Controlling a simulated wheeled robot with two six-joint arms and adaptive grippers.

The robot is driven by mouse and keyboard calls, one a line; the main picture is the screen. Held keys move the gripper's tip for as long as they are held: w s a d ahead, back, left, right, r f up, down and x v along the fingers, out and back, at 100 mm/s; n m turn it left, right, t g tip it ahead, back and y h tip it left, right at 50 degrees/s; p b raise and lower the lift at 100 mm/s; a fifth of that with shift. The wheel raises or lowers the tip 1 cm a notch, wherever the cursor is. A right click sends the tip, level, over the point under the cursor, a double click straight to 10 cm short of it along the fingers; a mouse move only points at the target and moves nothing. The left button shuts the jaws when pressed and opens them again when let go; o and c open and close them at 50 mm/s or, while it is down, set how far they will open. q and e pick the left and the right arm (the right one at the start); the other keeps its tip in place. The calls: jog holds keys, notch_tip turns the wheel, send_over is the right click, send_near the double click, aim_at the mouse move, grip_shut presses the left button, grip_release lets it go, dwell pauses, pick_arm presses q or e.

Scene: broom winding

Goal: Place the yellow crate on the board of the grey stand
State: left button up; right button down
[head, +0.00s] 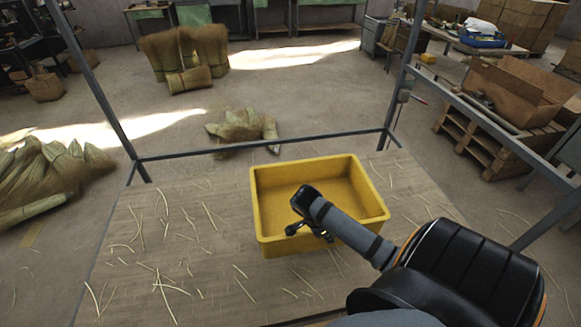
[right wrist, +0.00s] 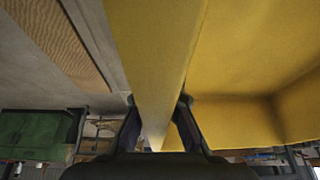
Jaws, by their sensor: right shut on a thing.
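The yellow crate (head: 280,190) is an open, empty rectangular box in the head view. It appears over the right part of the wooden board (head: 205,268) of the grey stand (head: 270,146); whether its base touches the board I cannot tell. My right gripper (head: 309,232) reaches in from the lower right and is shut on the crate's near wall. In the right wrist view the crate's wall (right wrist: 155,60) runs between the two fingers. My forearm and gripper hide part of the crate's near side. My left gripper is not in view.
Loose straw strands lie scattered on the board, whose left part is otherwise clear. Grey posts rise at the stand's back corners. Straw bundles (head: 185,55) and a small straw pile (head: 243,128) lie on the floor beyond. A wooden pallet (head: 490,150) with boxes stands at right.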

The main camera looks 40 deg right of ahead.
jog(key=w+a+f, duration=0.1)
jog(key=w+a, duration=0.2)
jog(key=w+a+f, duration=0.1)
jog(key=shift+w+a+f, duration=0.35)
jog(key=shift+a, duration=0.05)
jog(key=w+a+f, duration=0.2)
jog(key=f, duration=0.1)
jog(key=w+a+f+b, duration=0.1)
jog(key=f, duration=0.1)
jog(key=shift+f, duration=0.2)
jog(key=shift+w+a+f, duration=0.1)
jog(key=shift+w+f, duration=0.05)
notch_tip(320, 180, down, 3)
jog(key=shift+w+a+f+b, duration=0.1)
jog(key=shift+f+b, duration=0.1)
jog(key=shift+b, duration=0.15)
jog(key=c, duration=1.7)
grip_release()
jog(key=shift+c, duration=0.2)
jog(key=shift+o, duration=1.3)
jog(key=shift+s, duration=0.2)
